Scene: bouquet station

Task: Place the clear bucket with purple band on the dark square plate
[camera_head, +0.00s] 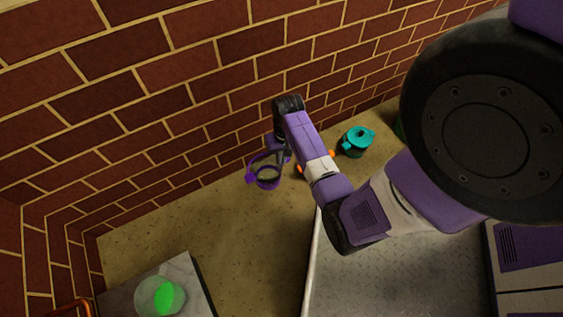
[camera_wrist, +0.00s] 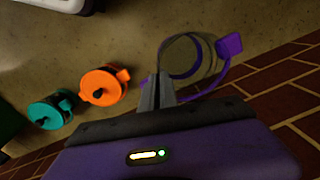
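The clear bucket with the purple band (camera_head: 265,184) is at my gripper (camera_head: 282,155), over the tan surface near the brick wall. In the wrist view the bucket (camera_wrist: 184,56) shows as a see-through round body, with its purple band and side tab to the right. My gripper's fingers (camera_wrist: 160,91) are close together at the bucket's near edge and look shut on it. I cannot tell whether its base touches the surface. A square grey slab with a dark edge (camera_head: 202,287) is at the lower left; no other square plate shows.
A clear cup with green inside (camera_head: 160,296) stands on the slab. A teal lidded pot (camera_head: 357,141) is right of my gripper; an orange lidded pot (camera_wrist: 104,86) stands beside it, mostly behind my arm in the head view. The tan surface (camera_head: 190,222) between bucket and slab is clear.

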